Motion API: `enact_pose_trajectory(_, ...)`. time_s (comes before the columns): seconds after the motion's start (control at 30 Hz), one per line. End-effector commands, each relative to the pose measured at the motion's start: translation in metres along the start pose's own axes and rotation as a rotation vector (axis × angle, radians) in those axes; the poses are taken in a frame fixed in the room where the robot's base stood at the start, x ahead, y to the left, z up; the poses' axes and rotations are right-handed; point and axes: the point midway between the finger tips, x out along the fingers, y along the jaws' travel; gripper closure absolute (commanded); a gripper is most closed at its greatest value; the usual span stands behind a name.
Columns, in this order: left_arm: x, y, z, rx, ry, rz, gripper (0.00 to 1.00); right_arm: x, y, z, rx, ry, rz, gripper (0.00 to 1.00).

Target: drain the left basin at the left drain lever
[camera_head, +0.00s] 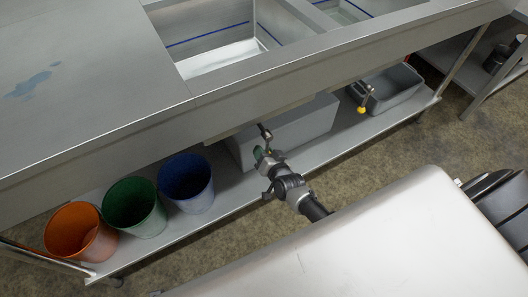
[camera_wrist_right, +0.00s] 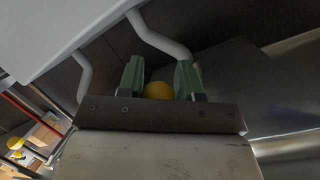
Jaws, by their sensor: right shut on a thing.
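The left basin (camera_head: 221,58) is the nearer open sink in the metal counter, with a blue line along its inner walls. I cannot tell how much liquid it holds. Below its front edge hangs the left drain lever (camera_head: 265,132), a short dark handle. My right gripper (camera_head: 262,153) reaches up to it from below and is shut on its end. In the right wrist view the lever's yellow knob (camera_wrist_right: 158,90) sits between the green fingers (camera_wrist_right: 160,82). The knob is mostly hidden by the gripper in the head view. My left gripper is not in view.
A grey box (camera_head: 300,128) stands on the lower shelf. Orange (camera_head: 78,232), green (camera_head: 133,207) and blue (camera_head: 186,182) buckets stand at the left. Open floor lies at right.

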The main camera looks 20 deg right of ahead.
Motion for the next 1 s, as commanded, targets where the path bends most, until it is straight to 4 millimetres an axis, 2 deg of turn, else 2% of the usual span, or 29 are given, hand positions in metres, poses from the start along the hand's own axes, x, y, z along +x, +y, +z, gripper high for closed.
enact_pose_trajectory(0.03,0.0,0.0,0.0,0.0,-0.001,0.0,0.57,0.003,-0.003,-0.008,0.008,0.017,-0.006,1.0)
enact_pose_trajectory(0.07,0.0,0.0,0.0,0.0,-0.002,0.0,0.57,0.003,-0.003,-0.008,0.008,0.017,-0.006,0.6)
enact_pose_trajectory(0.2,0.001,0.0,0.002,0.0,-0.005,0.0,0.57,0.002,-0.002,-0.006,0.005,0.012,-0.004,0.4)
enact_pose_trajectory(0.57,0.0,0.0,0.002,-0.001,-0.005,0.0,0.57,-0.005,-0.001,-0.002,0.002,0.003,-0.001,0.4)
enact_pose_trajectory(0.73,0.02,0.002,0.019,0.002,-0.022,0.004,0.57,-0.028,-0.001,-0.003,0.002,0.002,0.0,0.4)
enact_pose_trajectory(1.0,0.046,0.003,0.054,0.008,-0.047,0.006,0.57,-0.082,-0.001,-0.004,0.002,0.005,-0.001,0.4)
